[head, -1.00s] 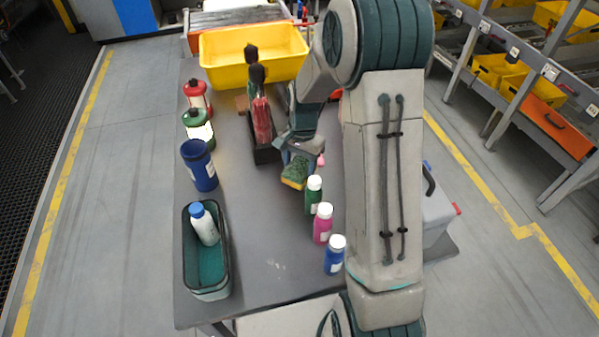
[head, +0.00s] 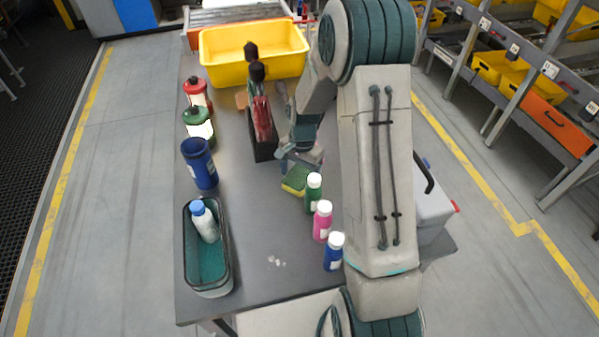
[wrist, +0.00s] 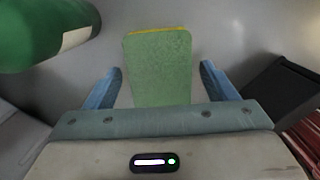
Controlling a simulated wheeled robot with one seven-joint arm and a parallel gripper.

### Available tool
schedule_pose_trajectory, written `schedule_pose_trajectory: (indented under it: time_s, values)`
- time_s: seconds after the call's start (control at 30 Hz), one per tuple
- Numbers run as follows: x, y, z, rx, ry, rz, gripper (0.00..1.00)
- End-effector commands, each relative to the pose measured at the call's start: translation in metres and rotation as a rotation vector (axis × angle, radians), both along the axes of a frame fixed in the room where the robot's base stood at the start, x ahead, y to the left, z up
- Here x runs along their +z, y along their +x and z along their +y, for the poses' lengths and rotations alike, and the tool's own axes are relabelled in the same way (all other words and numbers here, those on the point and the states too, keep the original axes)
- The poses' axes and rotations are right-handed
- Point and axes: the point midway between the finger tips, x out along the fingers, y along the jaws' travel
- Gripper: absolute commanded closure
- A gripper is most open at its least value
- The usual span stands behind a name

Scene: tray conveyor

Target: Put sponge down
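The sponge (head: 296,180), green with a yellow side, appears to rest on the grey table, left of the green bottle (head: 313,193). In the wrist view the sponge (wrist: 160,65) lies between the blue fingers of my gripper (wrist: 162,68), green face toward the camera. The fingers are spread, with a gap on each side of the sponge. In the head view my gripper (head: 301,162) is just behind the sponge, and its fingertips are partly hidden.
Pink (head: 322,221) and blue (head: 333,252) bottles stand in front of the green one. A black caddy (head: 264,148) is behind left of my gripper. A teal bin (head: 207,275) holding a white bottle is at left. The table's middle is clear.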

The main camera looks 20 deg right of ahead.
Motion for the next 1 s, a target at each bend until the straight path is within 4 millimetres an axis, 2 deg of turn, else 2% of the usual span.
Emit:
schedule_pose_trajectory:
  time_s: [0.27, 0.37, 0.7, 1.0]
  values:
    - [0.009, 0.001, -0.001, 0.000, -0.001, -0.002, 0.21]
    - [0.024, 0.003, -0.002, 0.000, -0.001, -0.005, 0.21]
    - [0.095, 0.009, -0.008, 0.001, -0.001, -0.005, 0.21]
    - [0.126, 0.007, -0.010, 0.012, -0.002, -0.008, 0.21]
